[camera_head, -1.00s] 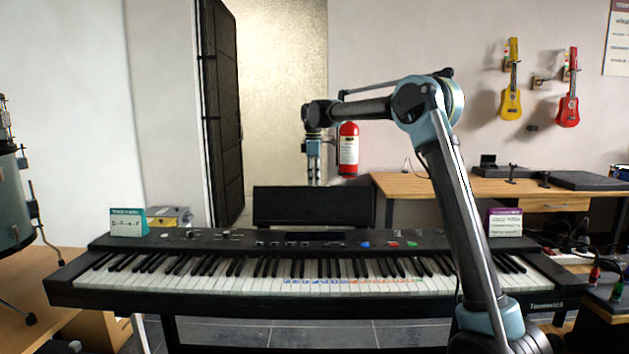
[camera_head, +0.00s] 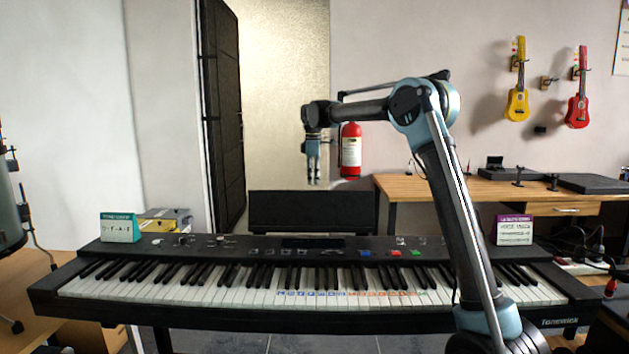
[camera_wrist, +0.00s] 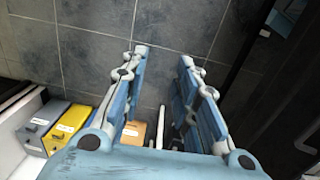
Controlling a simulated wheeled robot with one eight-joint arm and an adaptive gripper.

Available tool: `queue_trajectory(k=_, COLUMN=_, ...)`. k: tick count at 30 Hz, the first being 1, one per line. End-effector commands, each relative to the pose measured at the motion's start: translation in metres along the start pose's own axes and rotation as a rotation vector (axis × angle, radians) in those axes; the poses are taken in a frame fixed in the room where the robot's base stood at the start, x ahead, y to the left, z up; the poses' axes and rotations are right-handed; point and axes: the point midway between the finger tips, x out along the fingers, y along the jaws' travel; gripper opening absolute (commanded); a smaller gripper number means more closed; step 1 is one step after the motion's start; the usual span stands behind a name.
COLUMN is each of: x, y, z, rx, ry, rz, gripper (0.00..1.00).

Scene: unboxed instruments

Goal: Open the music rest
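The music rest (camera_head: 312,211) appears as a wide black panel standing up behind the middle of the black digital piano (camera_head: 165,312). I cannot tell from this view how far it is folded. My gripper (camera_head: 313,183) hangs pointing down above the rest's top edge in the head view; the depth gap between them is unclear. In the wrist view my gripper (camera_wrist: 163,57) has its two fingers apart with nothing between them, above a grey tiled floor. I cannot make out the rest for certain there.
A teal card (camera_head: 121,228) stands at the piano's left end and a purple card (camera_head: 514,230) at its right. A yellow and grey box (camera_head: 165,220) is behind the left end. A wooden desk (camera_head: 440,188) and a red fire extinguisher (camera_head: 351,150) are behind.

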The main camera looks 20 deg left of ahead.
Motion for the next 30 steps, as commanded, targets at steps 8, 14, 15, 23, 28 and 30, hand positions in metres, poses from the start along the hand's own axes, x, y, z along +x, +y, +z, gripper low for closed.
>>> queue_trajectory(k=8, x=0.000, y=0.001, z=0.002, rx=0.003, ry=0.000, rz=0.000, gripper=0.28)
queue_trajectory(k=14, x=0.000, y=0.002, z=0.003, rx=0.004, ry=0.000, rz=0.000, gripper=0.28)
queue_trajectory(k=15, x=-0.001, y=0.001, z=0.003, rx=0.004, ry=0.000, rz=0.000, gripper=0.28)
queue_trajectory(k=23, x=-0.031, y=0.002, z=0.005, rx=0.006, ry=0.000, rz=0.000, gripper=0.28)
queue_trajectory(k=28, x=-0.063, y=0.002, z=0.005, rx=0.005, ry=0.000, rz=0.000, gripper=0.28)
queue_trajectory(k=30, x=-0.075, y=0.003, z=0.005, rx=0.005, ry=0.000, rz=-0.001, gripper=0.28)
